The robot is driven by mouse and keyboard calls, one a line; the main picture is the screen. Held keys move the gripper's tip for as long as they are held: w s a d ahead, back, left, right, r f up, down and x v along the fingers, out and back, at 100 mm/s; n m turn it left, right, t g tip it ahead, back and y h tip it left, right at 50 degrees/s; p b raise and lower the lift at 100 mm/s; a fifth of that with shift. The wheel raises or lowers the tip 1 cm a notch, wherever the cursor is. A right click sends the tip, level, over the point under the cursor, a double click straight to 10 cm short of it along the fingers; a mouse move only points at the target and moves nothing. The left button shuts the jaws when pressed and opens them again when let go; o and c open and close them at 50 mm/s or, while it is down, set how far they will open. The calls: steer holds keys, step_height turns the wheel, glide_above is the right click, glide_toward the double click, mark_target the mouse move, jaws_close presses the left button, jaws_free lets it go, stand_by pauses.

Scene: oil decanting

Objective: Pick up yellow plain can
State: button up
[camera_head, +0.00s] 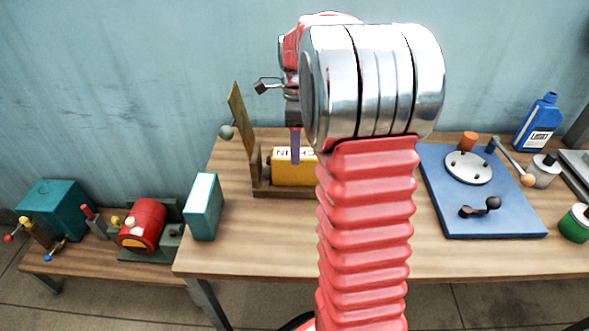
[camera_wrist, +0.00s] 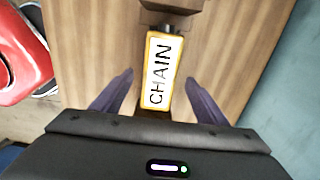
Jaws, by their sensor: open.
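A yellow can (camera_head: 290,172) with a white label reading CHAIN sits in a brown wooden holder (camera_head: 256,180) on the table. My arm hides the right end of the can in the head view. In the wrist view the yellow can (camera_wrist: 151,102) lies centred between the two purple fingers, with a gap on each side. My gripper (camera_wrist: 159,75) is open and empty. One finger of my gripper (camera_head: 295,150) shows just over the can in the head view. I cannot tell how far the fingertips are above it. No unlabelled yellow can shows.
A teal and white box (camera_head: 203,207) stands at the table's left edge. A blue plate (camera_head: 478,215) with a round disc and knobs lies to the right. A blue bottle (camera_head: 538,122) stands at the back right. A lower bench at left holds a red drum (camera_head: 142,226).

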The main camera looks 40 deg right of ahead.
mark_target(296, 169)
steer(key=shift+f, duration=0.1)
step_height(296, 169, down, 5)
stand_by(0.6)
steer(key=shift+c, duration=0.4)
jaws_close()
stand_by(0.7)
